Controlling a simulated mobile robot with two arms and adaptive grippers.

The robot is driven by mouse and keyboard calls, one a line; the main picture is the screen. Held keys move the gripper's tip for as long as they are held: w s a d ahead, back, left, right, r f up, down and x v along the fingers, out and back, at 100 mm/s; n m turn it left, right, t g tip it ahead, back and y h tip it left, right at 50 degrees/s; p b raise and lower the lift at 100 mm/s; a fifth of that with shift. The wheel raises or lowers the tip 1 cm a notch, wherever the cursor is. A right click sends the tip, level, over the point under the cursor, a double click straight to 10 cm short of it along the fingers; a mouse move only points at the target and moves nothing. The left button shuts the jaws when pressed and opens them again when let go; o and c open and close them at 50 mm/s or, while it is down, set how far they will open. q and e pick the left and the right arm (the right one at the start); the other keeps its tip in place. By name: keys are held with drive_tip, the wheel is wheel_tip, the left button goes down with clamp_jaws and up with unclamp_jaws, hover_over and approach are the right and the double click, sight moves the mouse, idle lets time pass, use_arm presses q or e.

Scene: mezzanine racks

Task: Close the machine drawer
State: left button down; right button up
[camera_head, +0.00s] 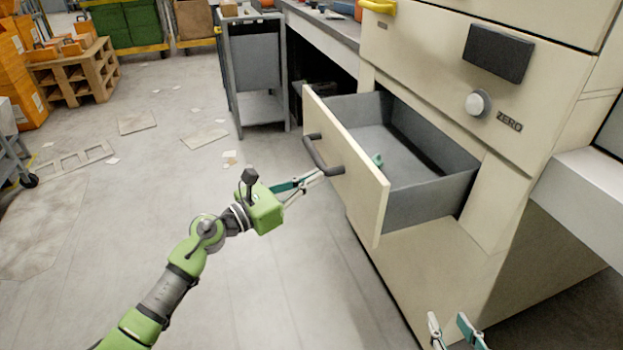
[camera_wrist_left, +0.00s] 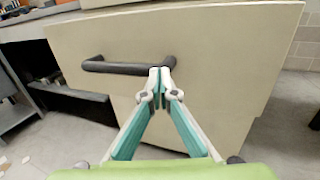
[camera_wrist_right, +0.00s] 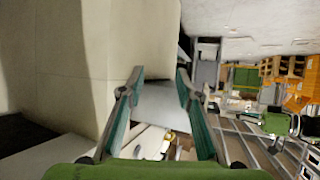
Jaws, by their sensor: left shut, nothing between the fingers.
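The machine drawer (camera_head: 347,165) is pulled out of the cream machine (camera_head: 440,255). Its cream front also fills much of the left wrist view (camera_wrist_left: 225,60). A dark bar handle (camera_head: 318,157) is on the front; it also shows in the left wrist view (camera_wrist_left: 115,67). My left gripper (camera_head: 318,174) is shut and empty, its tips at the drawer front by one end of the handle (camera_wrist_left: 161,76). I cannot tell whether they touch. My right gripper (camera_head: 447,325) is open and empty, low beside the machine; its parted fingers show in the right wrist view (camera_wrist_right: 160,82).
A small teal item (camera_head: 378,160) lies in the drawer. A white knob (camera_head: 478,103) and a dark block (camera_head: 498,53) are above it. A grey cart (camera_head: 255,75) stands beyond. A pale ledge (camera_head: 590,185) juts out at right. The floor (camera_head: 265,290) left of the machine is largely clear.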

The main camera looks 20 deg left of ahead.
sight(339, 173)
use_arm(q)
drive_tip(key=shift+w+d, duration=0.1)
